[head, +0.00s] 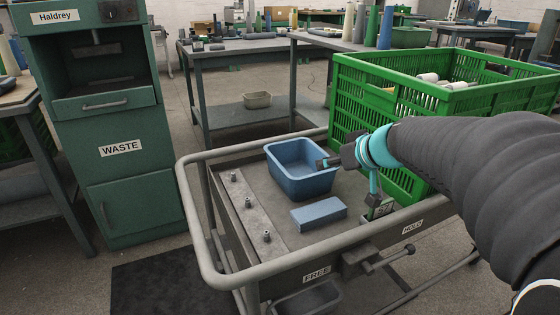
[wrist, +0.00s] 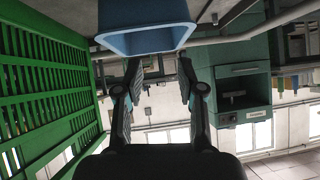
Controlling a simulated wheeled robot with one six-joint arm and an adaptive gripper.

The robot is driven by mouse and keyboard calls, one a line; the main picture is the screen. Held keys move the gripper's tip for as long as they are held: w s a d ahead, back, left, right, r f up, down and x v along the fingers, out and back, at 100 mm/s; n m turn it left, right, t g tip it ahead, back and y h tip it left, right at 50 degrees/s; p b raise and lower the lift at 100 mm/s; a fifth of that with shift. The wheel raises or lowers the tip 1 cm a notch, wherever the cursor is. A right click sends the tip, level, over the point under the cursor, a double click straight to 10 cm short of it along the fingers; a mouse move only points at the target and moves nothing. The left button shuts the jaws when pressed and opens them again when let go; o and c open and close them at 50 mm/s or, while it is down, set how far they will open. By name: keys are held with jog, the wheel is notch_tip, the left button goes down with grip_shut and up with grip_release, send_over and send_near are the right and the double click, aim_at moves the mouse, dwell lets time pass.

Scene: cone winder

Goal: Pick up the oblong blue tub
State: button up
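The oblong blue tub (head: 305,187) stands upright and open-topped on the grey cart deck. My gripper (head: 326,163) is at the tub's right end, close to its rim. In the wrist view the tub (wrist: 145,42) is at the top, just beyond my fingertips. My two fingers (wrist: 161,68) are spread apart with nothing between them. I cannot tell whether a finger touches the rim. The arm and gripper cover part of the tub's right side in the head view.
A blue rectangular block (head: 319,213) lies in front of the tub. A metal strip with pegs (head: 250,207) is left of it. The cart's tubular rail (head: 196,225) surrounds the deck. A tall green crate (head: 395,92) stands close behind my gripper. A green waste cabinet (head: 125,180) stands left.

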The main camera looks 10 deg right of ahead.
jog(key=t+b, duration=0.1)
jog(key=t, duration=0.1)
send_near(321, 152)
jog(key=shift+h, duration=0.3)
jog(key=p+x, duration=0.1)
jog(key=x, duration=0.8)
jog(key=shift+w+a, duration=0.2)
jog(key=shift+w+a+f, duration=0.15)
jog(key=shift+w+f, duration=0.15)
jog(key=shift+w, duration=0.25)
jog(key=shift+c, duration=0.2)
grip_shut()
